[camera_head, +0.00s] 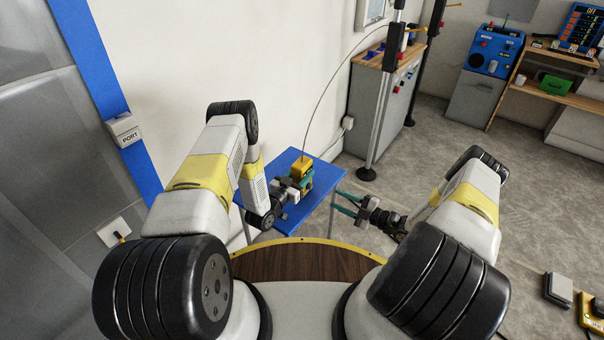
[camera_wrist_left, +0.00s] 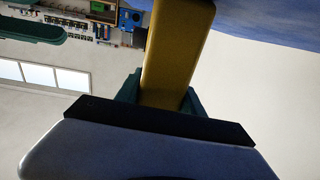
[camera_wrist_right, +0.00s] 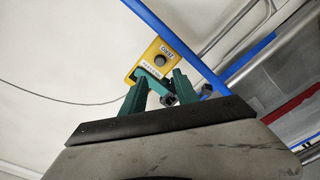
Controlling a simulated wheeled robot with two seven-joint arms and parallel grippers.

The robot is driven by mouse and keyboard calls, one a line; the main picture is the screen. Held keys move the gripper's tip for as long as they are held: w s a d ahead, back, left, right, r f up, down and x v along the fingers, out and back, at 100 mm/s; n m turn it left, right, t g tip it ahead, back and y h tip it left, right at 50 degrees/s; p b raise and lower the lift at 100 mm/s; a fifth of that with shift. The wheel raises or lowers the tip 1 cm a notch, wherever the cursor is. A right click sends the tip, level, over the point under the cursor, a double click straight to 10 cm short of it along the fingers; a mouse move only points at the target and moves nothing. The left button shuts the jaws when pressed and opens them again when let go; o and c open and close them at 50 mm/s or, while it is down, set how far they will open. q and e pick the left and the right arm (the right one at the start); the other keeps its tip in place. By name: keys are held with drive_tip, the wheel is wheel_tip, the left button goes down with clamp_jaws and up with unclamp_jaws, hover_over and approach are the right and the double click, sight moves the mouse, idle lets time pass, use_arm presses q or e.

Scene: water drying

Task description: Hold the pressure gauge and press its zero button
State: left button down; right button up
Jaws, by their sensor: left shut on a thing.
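The pressure gauge (camera_head: 301,169) is a small yellow block above the blue table; I cannot tell whether it touches the tabletop. My left gripper (camera_head: 303,184) is shut on it, and in the left wrist view the yellow gauge body (camera_wrist_left: 176,55) stands between the teal fingers. In the right wrist view the gauge (camera_wrist_right: 150,48) shows a round dark button (camera_wrist_right: 154,64) and small labels, with a teal left finger beside it. My right gripper (camera_head: 338,201) is open and empty, to the right of the gauge and apart from it. Its fingers (camera_wrist_right: 158,88) point towards the gauge's face.
The blue table (camera_head: 290,225) stands near the white wall. A thin curved line runs from near the gauge up towards a pole (camera_head: 381,100). A grey cabinet (camera_head: 372,115) stands behind.

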clamp_jaws()
idle(1.5)
